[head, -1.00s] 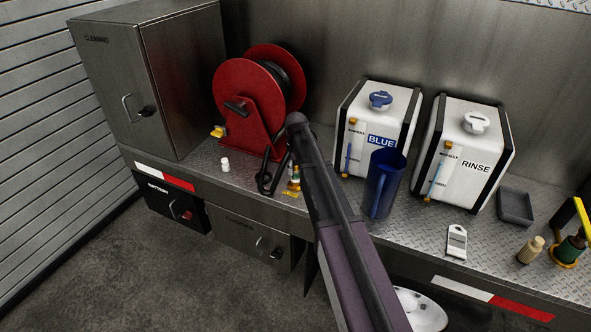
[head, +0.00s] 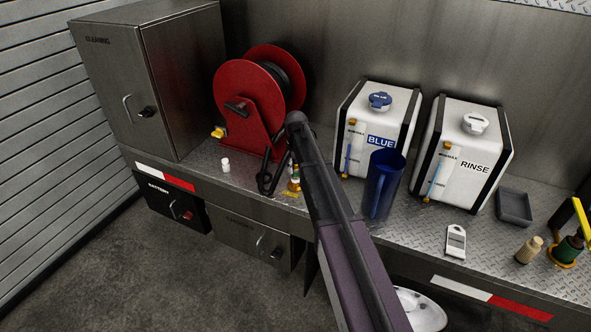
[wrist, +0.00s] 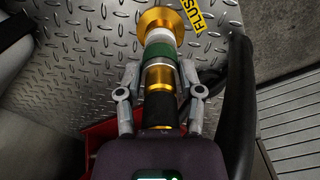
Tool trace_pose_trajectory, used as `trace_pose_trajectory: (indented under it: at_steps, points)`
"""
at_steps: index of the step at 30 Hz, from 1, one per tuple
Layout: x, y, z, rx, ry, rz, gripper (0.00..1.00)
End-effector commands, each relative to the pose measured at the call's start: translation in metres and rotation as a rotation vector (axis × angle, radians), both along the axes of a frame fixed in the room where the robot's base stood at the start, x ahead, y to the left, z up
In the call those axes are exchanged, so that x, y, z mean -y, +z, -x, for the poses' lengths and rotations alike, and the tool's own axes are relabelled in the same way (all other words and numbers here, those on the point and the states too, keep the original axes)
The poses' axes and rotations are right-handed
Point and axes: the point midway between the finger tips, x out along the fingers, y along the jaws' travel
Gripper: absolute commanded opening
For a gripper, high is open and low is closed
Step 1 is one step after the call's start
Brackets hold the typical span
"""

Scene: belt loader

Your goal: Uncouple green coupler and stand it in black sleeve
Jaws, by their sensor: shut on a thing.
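The green coupler (wrist: 160,52) is upright on a brass flanged fitting (wrist: 160,20) beside a yellow FLUSH label, with a white ring between them. My gripper (wrist: 160,72) is shut on the coupler, one grey finger on each side of its body. In the head view, the coupler (head: 295,174) shows as a small green and brass piece left of my arm, which hides part of it. My gripper is hard to make out there. I cannot pick out the black sleeve with certainty.
A red hose reel (head: 250,105) stands behind the coupler. A black hose (wrist: 237,110) runs close on the right. A blue jug (head: 383,185) and two white tanks, BLUE (head: 375,130) and RINSE (head: 465,155), stand right of my arm. A white cap (head: 225,164) lies left.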

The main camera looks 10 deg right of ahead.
Motion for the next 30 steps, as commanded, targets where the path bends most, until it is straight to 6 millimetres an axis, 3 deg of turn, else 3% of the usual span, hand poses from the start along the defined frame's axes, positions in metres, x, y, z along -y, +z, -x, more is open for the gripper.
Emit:
trace_pose_trajectory:
  at_steps: [30]
  points:
    - [-0.0012, 0.0085, -0.0024, 0.005, 0.001, -0.002, 0.0]
